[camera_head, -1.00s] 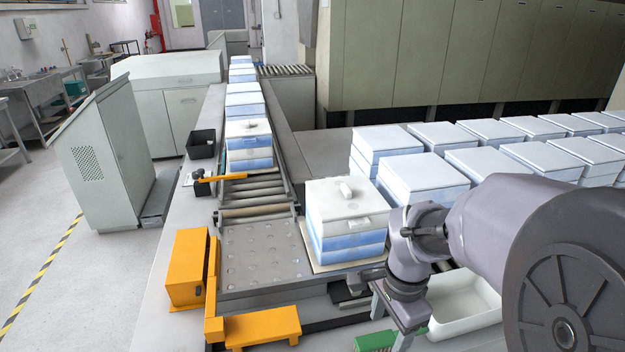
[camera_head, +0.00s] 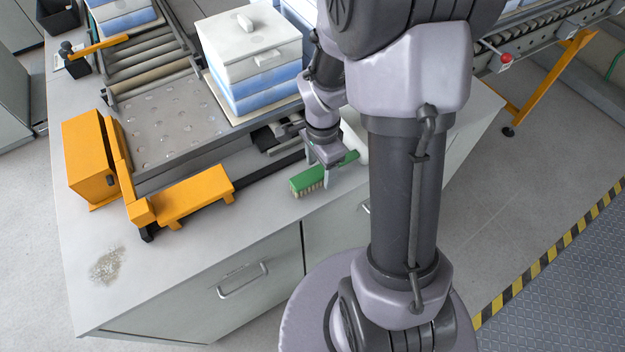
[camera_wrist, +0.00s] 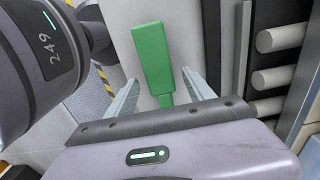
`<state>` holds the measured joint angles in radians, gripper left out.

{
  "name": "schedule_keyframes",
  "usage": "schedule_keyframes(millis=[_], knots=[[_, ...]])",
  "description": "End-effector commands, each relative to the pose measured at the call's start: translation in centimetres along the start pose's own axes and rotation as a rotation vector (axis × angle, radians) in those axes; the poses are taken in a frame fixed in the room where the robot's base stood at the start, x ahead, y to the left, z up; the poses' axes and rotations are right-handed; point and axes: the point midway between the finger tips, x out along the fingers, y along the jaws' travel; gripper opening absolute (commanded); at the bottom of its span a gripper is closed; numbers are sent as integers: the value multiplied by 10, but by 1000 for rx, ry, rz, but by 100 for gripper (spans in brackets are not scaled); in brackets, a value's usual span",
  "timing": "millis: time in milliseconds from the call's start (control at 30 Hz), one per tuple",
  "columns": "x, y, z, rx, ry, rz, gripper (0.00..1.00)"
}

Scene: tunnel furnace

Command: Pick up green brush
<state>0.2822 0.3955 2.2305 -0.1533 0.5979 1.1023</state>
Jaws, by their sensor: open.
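The green brush (camera_head: 308,181) lies on the grey worktop near its front edge, with pale bristles facing down. Its handle runs to the right, partly hidden by my gripper (camera_head: 328,173). In the wrist view the brush (camera_wrist: 153,55) shows its wide green block beyond the fingertips, and its narrower handle lies between the two fingers. My gripper (camera_wrist: 160,88) is open, with one finger on each side of the handle and a gap on both sides. I cannot tell how far the fingertips are above the worktop.
A white box with blue layers (camera_head: 250,55) stands behind the brush. A white tray (camera_head: 356,130) is partly hidden behind my arm. Orange fixtures (camera_head: 190,199) stand at left.

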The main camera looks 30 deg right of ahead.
Motion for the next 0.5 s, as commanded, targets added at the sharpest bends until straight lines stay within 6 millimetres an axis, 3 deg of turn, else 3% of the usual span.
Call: schedule_keyframes(millis=[33,100,267,500], knots=[[16,1,0,0,-1,3,62],[23,0,0,0,0,1,62],[21,0,0,0,0,-1,62],[21,0,0,0,0,-1,19]])
